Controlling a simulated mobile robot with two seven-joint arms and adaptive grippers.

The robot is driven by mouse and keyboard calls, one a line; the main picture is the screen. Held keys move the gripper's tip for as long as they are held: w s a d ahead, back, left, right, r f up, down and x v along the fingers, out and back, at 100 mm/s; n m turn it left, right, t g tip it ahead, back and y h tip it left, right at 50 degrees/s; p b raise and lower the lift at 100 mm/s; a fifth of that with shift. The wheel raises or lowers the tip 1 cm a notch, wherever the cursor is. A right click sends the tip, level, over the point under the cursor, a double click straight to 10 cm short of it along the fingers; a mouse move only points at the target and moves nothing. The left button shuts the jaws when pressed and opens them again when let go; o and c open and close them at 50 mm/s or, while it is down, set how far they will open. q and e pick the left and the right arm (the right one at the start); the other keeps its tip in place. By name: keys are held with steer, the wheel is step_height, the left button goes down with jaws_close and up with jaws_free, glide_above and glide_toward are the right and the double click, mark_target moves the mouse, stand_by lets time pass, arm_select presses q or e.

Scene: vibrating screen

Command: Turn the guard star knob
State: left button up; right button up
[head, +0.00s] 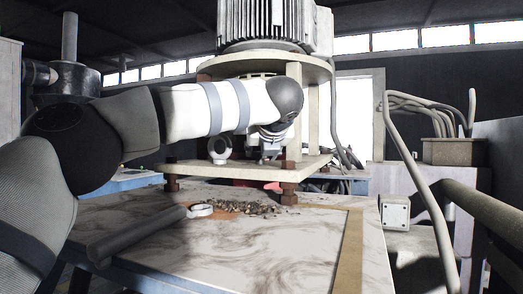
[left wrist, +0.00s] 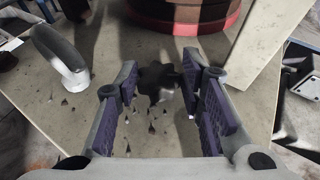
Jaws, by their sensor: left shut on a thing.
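The guard star knob (left wrist: 158,80) is a dark, lobed shape over the speckled plate in the left wrist view. It sits between the two finger pads of my left gripper (left wrist: 167,98), which is shut on it. In the head view my left gripper (head: 272,146) is under the end of my white forearm, pointing down just above the beige plate (head: 235,170) of the machine. The knob is hidden there behind the gripper and arm. My right gripper is not in view.
A finned motor (head: 268,22) rises above. A beige upright (left wrist: 270,40) is close on the right. Loose gravel (head: 245,207) lies on the marbled table below.

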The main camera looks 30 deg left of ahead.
arm_select(q)
steer(key=o, duration=0.9)
steer(key=shift+c, duration=0.2)
steer(key=v, duration=1.2)
